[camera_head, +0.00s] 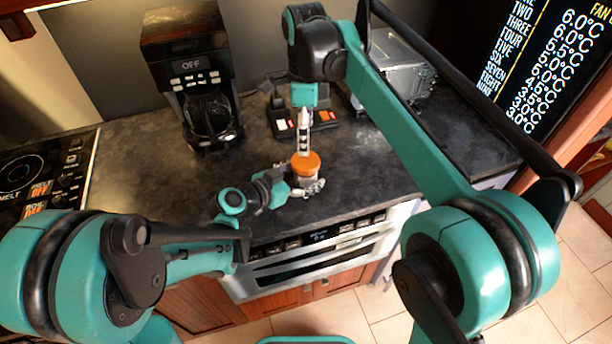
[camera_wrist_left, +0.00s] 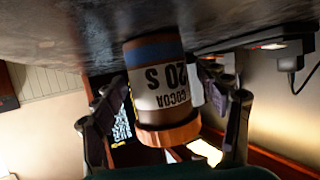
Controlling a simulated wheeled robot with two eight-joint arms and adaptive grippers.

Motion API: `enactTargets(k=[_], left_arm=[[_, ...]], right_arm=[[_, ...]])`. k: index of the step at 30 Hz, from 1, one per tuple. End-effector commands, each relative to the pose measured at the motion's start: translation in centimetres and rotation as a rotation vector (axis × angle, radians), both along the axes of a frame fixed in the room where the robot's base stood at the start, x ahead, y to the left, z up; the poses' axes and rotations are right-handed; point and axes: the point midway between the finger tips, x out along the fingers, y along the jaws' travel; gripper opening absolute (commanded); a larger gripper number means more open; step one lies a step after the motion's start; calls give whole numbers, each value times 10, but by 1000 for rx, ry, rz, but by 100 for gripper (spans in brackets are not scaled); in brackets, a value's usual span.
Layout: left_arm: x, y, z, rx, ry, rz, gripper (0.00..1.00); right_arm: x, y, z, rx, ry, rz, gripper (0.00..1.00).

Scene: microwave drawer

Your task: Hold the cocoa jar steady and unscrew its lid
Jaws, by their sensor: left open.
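The cocoa jar (camera_head: 304,177) stands on the dark counter near its front edge, with its orange lid (camera_head: 305,162) on top. In the left wrist view the jar (camera_wrist_left: 158,85) appears upside down, its white label reading COCOA, with the copper-orange lid (camera_wrist_left: 168,134) at the bottom. My left gripper (camera_head: 306,188) is low beside the jar, open, with one finger on each side of it; the fingers also show in the left wrist view (camera_wrist_left: 165,112). My right gripper (camera_head: 304,149) points down just above or behind the lid; its fingers overlap and contact with the lid is unclear.
A coffee maker (camera_head: 195,80) stands at the back left, and a stove top (camera_head: 45,172) is at the far left. A black device with lit switches (camera_head: 284,124) is behind the jar. A metal toaster-like appliance (camera_head: 395,75) is at the back right. A drawer appliance (camera_head: 310,258) is below the counter edge.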

Motion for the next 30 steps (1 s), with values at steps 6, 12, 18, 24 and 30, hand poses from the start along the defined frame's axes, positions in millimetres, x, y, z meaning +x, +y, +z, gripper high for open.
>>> enactTargets(k=[6, 12, 18, 24, 30], left_arm=[[5, -5, -3, 0, 0, 1, 73], [4, -5, -3, 0, 0, 1, 63], [4, -4, -3, 0, 0, 1, 10], [4, -4, -3, -1, 1, 0, 0], [4, -4, -3, 0, 0, 0, 0]], right_arm=[[0, 0, 0, 0, 0, 1, 79], [0, 0, 0, 0, 0, 1, 79], [0, 0, 0, 0, 0, 1, 79], [0, 0, 0, 0, 0, -46, 79], [1, -1, 0, 0, 0, -282, 79]])
